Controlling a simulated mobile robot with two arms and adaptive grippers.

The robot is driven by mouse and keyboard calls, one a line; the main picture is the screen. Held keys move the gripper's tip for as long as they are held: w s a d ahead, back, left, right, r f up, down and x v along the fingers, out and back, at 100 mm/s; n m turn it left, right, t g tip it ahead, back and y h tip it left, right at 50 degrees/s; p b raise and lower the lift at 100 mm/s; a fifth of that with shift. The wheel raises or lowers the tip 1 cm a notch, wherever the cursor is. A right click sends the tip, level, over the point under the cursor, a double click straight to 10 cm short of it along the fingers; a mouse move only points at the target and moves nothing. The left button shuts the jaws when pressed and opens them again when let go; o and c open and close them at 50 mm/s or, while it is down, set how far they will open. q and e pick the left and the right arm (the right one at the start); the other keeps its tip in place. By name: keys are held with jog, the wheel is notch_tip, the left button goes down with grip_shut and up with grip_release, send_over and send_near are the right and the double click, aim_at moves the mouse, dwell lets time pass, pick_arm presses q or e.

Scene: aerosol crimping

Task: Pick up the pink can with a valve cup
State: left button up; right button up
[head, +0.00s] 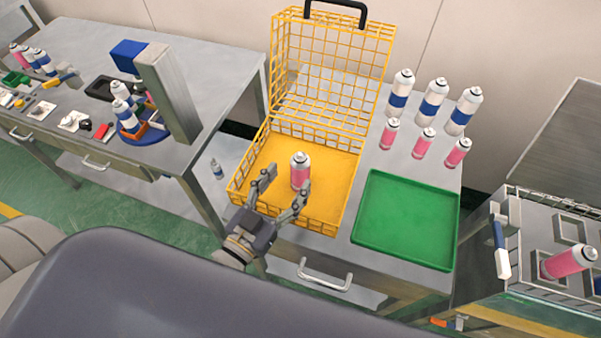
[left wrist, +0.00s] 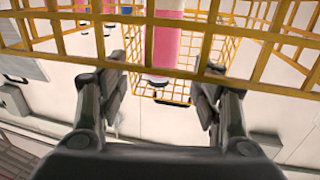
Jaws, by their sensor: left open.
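A pink can with a white top (head: 300,171) stands upright inside the yellow wire basket (head: 335,222). Its top shows a dark ring and a small tip in the head view. My left gripper (head: 279,184) is open at the basket's front side, its fingers spread to either side in front of the can. In the left wrist view the pink can (left wrist: 164,45) appears between the fingers of my left gripper (left wrist: 162,92), with yellow wires crossing in front. The fingers look apart from the can. My right gripper is not in view.
The basket's wire lid (head: 330,70) stands open behind it. A green tray (head: 407,220) lies to the right. Several blue-banded and pink cans (head: 423,142) stand behind the tray. Another pink can (head: 568,262) sits in a rack at far right. A cluttered workbench (head: 75,50) is at left.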

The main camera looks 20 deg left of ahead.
aim_at(295, 172)
pick_arm(q)
jog(key=shift+x, duration=0.85)
jog(key=p+x, duration=0.1)
jog(key=x, duration=0.2)
jog(key=shift+w+d, duration=0.1)
jog(key=shift+w, duration=0.15)
jog(key=shift+w+d+p, duration=0.1)
jog(key=shift+w+p, duration=0.2)
jog(key=shift+w, duration=0.15)
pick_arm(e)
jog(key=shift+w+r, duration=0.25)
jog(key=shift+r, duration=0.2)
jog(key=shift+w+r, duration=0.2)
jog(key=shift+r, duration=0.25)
pick_arm(q)
jog(key=shift+c, duration=0.2)
jog(key=c, duration=1.2)
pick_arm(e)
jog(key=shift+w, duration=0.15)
